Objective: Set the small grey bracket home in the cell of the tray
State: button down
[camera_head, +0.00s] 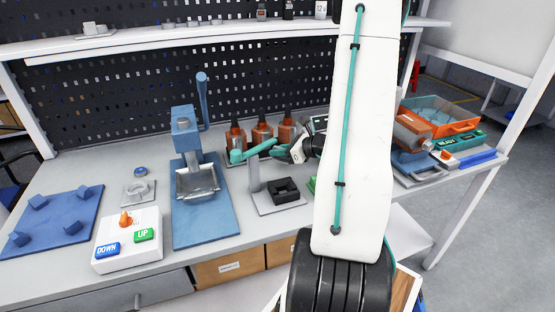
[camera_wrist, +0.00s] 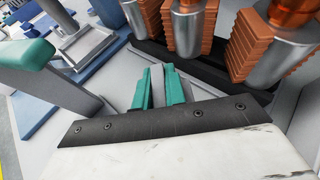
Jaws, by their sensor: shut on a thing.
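My gripper (camera_head: 280,151) is near the bench's middle, partly hidden by my arm in the head view. In the wrist view its teal fingers (camera_wrist: 158,88) are shut on the small grey bracket (camera_wrist: 157,84), a narrow grey piece standing between them. The bracket is too small to make out in the head view. A black square holder with a recess (camera_head: 284,184) sits on a grey plate below and beside my gripper. I cannot tell for sure whether it is the tray. No cell shows clearly in the wrist view.
A blue press (camera_head: 190,165) and a white button box (camera_head: 128,240) are farther left.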

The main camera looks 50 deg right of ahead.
aim_at(279, 159)
jog(key=shift+f, duration=1.75)
jog(key=c, duration=1.5)
grip_release()
jog(key=shift+f, duration=0.15)
jog(key=shift+o, duration=0.2)
